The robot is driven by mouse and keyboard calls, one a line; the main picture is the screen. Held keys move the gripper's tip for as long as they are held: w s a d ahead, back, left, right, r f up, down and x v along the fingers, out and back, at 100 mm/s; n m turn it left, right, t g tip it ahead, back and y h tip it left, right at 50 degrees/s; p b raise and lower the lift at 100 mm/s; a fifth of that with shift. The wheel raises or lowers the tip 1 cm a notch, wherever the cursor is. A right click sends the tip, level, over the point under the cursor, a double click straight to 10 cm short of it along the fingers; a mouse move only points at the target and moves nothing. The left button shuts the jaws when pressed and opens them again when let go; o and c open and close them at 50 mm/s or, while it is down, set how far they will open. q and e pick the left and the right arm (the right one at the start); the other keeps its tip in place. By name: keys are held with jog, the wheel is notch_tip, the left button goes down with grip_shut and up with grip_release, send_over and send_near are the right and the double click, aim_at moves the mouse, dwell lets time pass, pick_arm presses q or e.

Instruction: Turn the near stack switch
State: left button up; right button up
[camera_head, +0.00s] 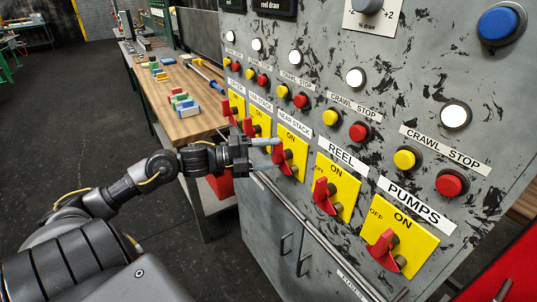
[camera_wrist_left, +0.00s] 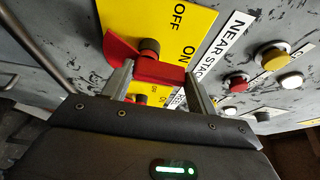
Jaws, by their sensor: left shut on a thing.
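The near stack switch (camera_head: 281,160) is a red handle on a yellow ON/OFF plate (camera_head: 294,139), under the NEAR STACK label on the grey panel. My left gripper (camera_head: 268,142) reaches the panel from the left and is at this handle. In the left wrist view the red handle (camera_wrist_left: 122,50) runs from upper left to right on a dark round shaft. Its right part lies between the two metal fingers of my left gripper (camera_wrist_left: 160,74), which is shut on it. The fingers partly hide the handle. My right gripper is not in view.
Similar red switches for REEL (camera_head: 322,195) and PUMPS (camera_head: 381,247) stand to the right, with others close on the left. Yellow and red buttons sit above. A wooden table (camera_head: 190,124) with coloured blocks stands left of the panel. The floor (camera_head: 70,120) at left is clear.

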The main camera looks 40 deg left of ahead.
pick_arm(q)
jog(key=o, duration=1)
jog(key=shift+s+a, duration=0.1)
jog(key=b+v, duration=0.1)
jog(key=v, duration=0.9)
jog(key=shift+s+a+b, duration=0.2)
jog(key=shift+s+b, duration=0.05)
jog(key=shift+b, duration=0.1)
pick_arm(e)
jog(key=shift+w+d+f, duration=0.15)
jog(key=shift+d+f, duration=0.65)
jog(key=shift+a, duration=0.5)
